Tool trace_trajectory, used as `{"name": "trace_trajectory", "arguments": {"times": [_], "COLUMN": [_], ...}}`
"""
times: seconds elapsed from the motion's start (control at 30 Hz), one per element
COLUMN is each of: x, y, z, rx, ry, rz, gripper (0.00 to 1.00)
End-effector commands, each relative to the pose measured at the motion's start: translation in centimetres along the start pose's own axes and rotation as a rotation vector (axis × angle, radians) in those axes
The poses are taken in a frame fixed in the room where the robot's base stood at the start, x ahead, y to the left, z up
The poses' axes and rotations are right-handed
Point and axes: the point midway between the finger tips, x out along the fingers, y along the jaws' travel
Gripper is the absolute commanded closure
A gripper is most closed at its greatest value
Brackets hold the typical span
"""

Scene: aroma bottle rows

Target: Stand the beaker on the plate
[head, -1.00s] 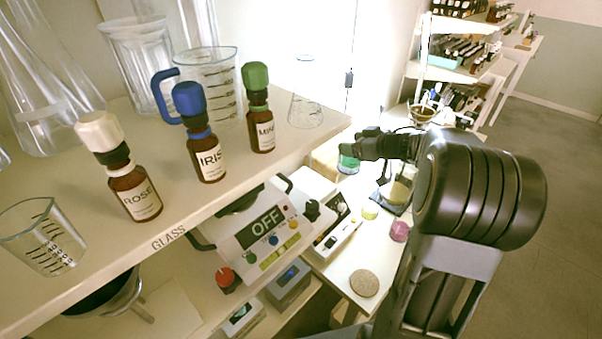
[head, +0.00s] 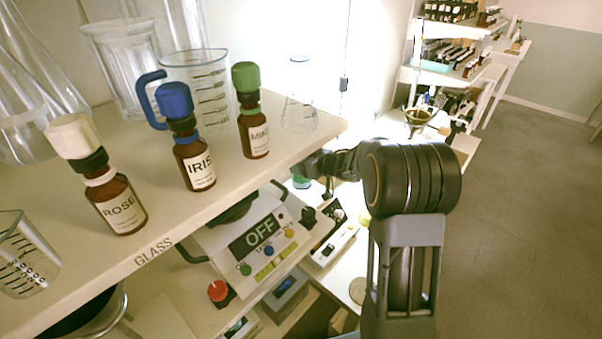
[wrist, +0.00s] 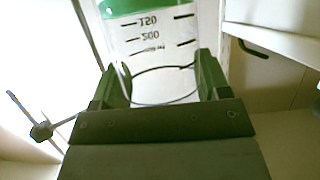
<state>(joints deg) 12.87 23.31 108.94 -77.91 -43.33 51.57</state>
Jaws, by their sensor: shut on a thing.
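A clear beaker with black graduation marks and a green band or green contents fills the upper middle of the wrist view (wrist: 158,55). My gripper (wrist: 160,90) is shut on it, one finger on each side. In the head view the green part of the beaker (head: 302,181) shows just below my gripper (head: 312,166), beside the shelf's right end; the rest is hidden or washed out by glare. A white plate appliance (head: 266,240) with an OFF display stands below and left of it. Its dark round top (head: 236,210) is partly hidden under the shelf.
The GLASS shelf (head: 150,252) overhangs the appliance, carrying ROSE (head: 118,205), IRIS (head: 195,165) and MINT bottles (head: 254,135), plus glassware. A conical flask (head: 299,110) stands near its right end. A red knob (head: 218,291) is lower left. Open floor lies at right.

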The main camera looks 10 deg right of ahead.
Motion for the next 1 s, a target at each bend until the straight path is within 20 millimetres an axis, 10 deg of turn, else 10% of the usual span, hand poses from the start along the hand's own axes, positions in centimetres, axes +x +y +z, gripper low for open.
{"name": "trace_trajectory", "arguments": {"times": [0.83, 0.87, 1.0], "x": [2.4, 2.4, 2.3], "y": [-0.4, -0.4, -0.3], "z": [3.7, 3.7, 3.7], "rx": [-0.001, -0.001, 0.000], "ry": [0.001, 0.000, 0.000], "rz": [0.000, 0.000, 0.000], "gripper": [0.76, 0.28, 0.14]}}
